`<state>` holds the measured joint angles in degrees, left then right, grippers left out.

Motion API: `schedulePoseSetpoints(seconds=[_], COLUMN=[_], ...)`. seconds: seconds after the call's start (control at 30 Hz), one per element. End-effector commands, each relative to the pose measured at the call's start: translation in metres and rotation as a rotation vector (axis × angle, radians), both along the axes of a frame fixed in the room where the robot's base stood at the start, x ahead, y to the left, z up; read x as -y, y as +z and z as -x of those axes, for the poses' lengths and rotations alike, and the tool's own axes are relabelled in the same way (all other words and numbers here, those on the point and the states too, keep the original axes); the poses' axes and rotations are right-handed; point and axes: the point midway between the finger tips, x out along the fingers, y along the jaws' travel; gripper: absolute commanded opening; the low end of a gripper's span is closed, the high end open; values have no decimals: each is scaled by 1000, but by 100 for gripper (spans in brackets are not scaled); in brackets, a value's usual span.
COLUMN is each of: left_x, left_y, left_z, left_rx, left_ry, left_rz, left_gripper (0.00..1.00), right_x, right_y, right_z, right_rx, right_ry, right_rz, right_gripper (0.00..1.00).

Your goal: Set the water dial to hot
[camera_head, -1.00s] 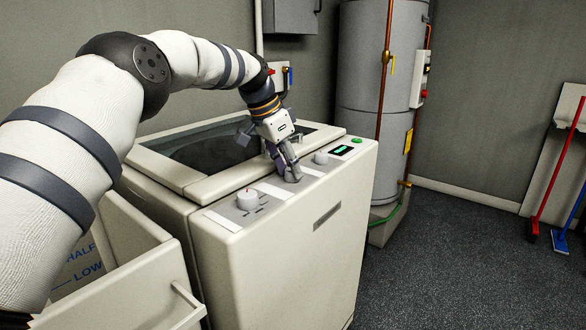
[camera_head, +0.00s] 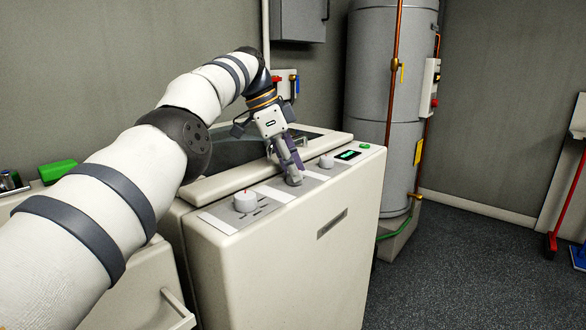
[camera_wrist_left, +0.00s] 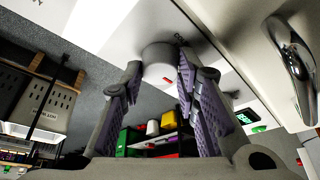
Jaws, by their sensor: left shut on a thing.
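A white washing machine (camera_head: 290,250) has a sloped control panel with a row of dials. The left dial (camera_head: 246,201) and the right dial (camera_head: 326,161) stand free. My left gripper (camera_head: 294,180) is at the middle dial and hides most of it in the head view. In the left wrist view, this white round dial (camera_wrist_left: 159,58) with a red mark sits between the two fingertips, and the gripper is shut on it. My right gripper is not in view.
A small display (camera_head: 347,155) glows green right of the dials. A grey water tank (camera_head: 388,110) with copper pipes stands behind the machine. A red broom (camera_head: 565,200) leans at the right wall. The dark floor (camera_head: 460,270) to the right is clear.

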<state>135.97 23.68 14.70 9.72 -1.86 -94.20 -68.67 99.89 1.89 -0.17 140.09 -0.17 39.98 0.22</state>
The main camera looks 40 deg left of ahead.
Motion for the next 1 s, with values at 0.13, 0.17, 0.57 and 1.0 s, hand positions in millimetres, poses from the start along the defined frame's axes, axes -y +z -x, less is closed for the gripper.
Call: schedulePoseSetpoints(seconds=[0.13, 0.17, 0.57, 1.0], left_x=[1, 1, 1, 0], left_y=[-1, -1, -1, 4], left_z=[1, 1, 1, 0], left_rx=[-4, -4, -5, -4], left_ry=[-4, -4, -3, 40], left_rz=[1, 1, 1, 2], left_gripper=[1, 1, 49, 49], right_x=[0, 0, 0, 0], right_y=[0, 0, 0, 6], right_z=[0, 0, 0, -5], right_rx=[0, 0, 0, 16], right_ry=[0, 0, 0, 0], right_rz=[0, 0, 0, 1], right_gripper=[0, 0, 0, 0])
